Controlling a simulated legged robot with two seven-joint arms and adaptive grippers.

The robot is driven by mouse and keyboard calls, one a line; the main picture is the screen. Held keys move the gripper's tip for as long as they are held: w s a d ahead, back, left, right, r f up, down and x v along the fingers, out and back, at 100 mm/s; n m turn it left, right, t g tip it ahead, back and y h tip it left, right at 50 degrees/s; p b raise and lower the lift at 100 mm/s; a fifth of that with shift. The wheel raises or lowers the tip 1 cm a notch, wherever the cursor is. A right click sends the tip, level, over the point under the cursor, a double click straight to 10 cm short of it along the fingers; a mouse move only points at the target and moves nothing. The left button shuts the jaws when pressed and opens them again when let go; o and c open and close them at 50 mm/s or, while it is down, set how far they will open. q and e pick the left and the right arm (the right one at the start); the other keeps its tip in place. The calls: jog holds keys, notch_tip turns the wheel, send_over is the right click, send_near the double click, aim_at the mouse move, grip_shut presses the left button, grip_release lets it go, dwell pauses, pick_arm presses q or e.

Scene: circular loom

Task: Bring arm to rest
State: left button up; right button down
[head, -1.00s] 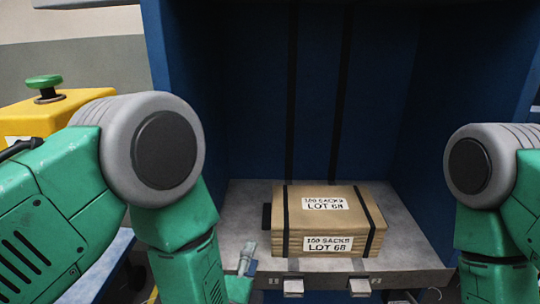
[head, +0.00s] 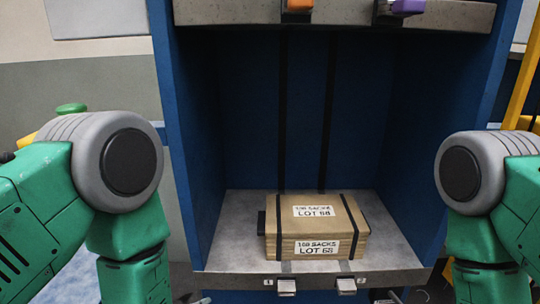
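My two green arms with grey elbow joints frame the view, one at the left edge and one at the right edge. Both forearms point down and run out of the bottom of the picture. Neither gripper shows clearly; the bottom edge cuts them off.
Two silver latches, the left latch (head: 287,286) and the right latch (head: 346,285), sit on the shelf's front edge. An upper shelf (head: 235,12) carries an orange piece (head: 299,5) and a purple piece (head: 408,6). A green button (head: 71,108) stands behind my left arm.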

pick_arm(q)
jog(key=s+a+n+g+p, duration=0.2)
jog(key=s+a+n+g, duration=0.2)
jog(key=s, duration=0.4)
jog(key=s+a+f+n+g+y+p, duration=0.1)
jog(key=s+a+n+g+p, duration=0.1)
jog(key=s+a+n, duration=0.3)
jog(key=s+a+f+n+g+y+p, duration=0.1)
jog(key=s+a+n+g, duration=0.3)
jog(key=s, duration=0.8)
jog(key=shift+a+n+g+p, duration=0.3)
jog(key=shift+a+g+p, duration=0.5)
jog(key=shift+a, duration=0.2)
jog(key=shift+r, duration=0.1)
